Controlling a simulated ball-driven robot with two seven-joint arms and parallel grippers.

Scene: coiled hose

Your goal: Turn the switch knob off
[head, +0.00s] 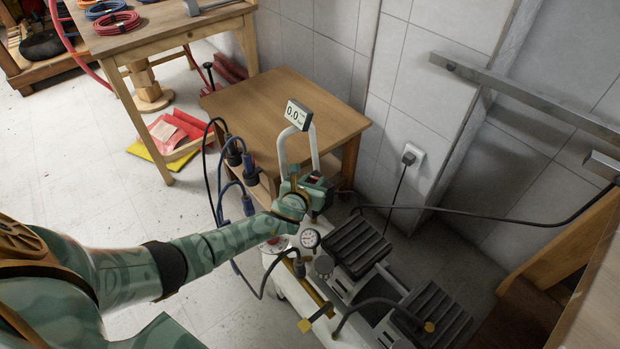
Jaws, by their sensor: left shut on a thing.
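The compressor (284,263), a pale tank with black ribbed pump heads, stands on the floor right of centre. A dark switch box with a bit of red (316,179) sits on it beside the white tube handle. My left gripper (307,187) is at this box and shut on the switch knob, which is mostly hidden by the gripper. A round pressure gauge (310,238) is just below the gripper. My right gripper is out of view.
A wooden side table (285,105) stands right behind the compressor. Dark cables and connectors (235,158) hang left of the gripper. A black cord runs to a wall socket (411,157). A workbench with coiled hoses (115,23) is at the upper left.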

